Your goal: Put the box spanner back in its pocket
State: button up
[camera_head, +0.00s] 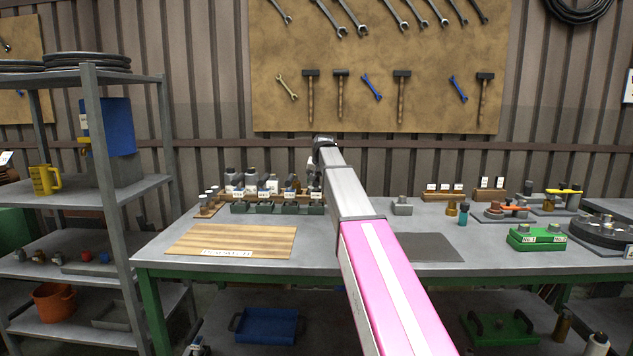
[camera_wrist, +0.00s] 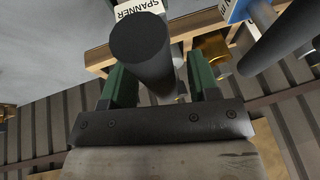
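The box spanner (camera_wrist: 142,55) shows in the wrist view as a thick dark cylinder with its round end towards the camera. A wooden rack (camera_wrist: 98,58) lies just beyond, with a white label reading SPANNER (camera_wrist: 140,8) beside the cylinder. The cylinder's lower end is hidden, so I cannot tell whether it is inside the pocket.
Another dark-handled tool (camera_wrist: 280,40) stands close to the right, near a blue label (camera_wrist: 236,8) and a brass piece (camera_wrist: 212,48).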

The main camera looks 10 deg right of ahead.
jog(key=v, duration=1.2)
jog(key=shift+r, duration=0.1)
